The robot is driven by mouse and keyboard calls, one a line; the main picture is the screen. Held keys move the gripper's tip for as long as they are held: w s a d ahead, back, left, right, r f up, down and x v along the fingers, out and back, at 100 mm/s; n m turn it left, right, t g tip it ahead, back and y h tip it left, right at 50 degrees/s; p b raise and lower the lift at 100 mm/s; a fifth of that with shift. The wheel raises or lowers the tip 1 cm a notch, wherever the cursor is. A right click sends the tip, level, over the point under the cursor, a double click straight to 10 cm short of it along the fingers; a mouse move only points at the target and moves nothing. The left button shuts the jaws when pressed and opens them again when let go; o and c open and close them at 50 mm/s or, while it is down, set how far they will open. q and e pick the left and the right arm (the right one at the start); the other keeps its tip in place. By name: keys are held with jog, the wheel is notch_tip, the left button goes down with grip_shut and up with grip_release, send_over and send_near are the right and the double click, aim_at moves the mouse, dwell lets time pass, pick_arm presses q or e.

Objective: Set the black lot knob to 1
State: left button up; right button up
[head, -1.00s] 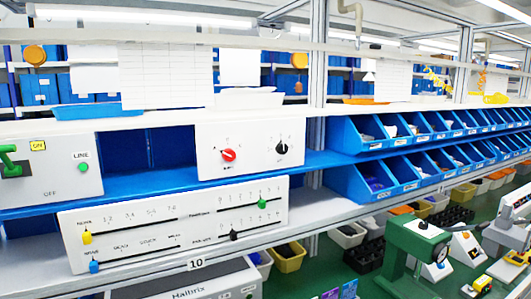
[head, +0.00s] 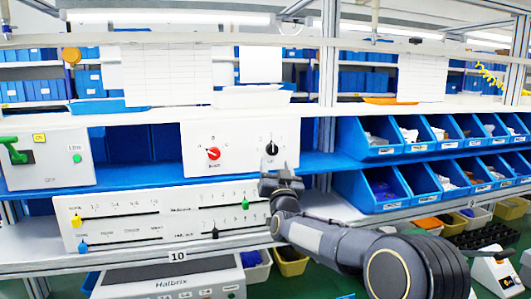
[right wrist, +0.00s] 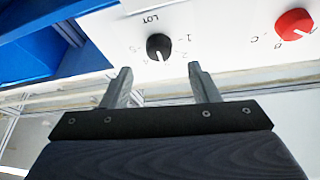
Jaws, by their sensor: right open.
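The black lot knob (head: 272,149) sits on the right of a white panel (head: 196,133), right of a red knob (head: 213,153). In the right wrist view the black knob (right wrist: 159,46) has the label LOT on one side and printed marks, including 1 and 2, around it. My right gripper (head: 275,172) is in front of the panel just below the black knob. In the right wrist view its two fingers (right wrist: 161,78) are apart and empty, short of the black knob and not touching it. The knob's exact setting is hard to read. My left gripper is not in view.
The red knob shows in the right wrist view (right wrist: 296,24), clear of the fingers. A slider panel (head: 160,215) lies below the knob panel. A box with a green lever (head: 45,157) stands left. Blue bins (head: 385,187) are at right.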

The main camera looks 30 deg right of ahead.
aim_at(273, 151)
jog(key=p+x, duration=0.2)
jog(key=x, duration=0.2)
jog(key=shift+w+r, duration=0.15)
jog(key=shift+r, duration=0.05)
jog(key=shift+w+d+r, duration=0.1)
jog(key=shift+w+d, duration=0.2)
jog(key=shift+w, duration=0.3)
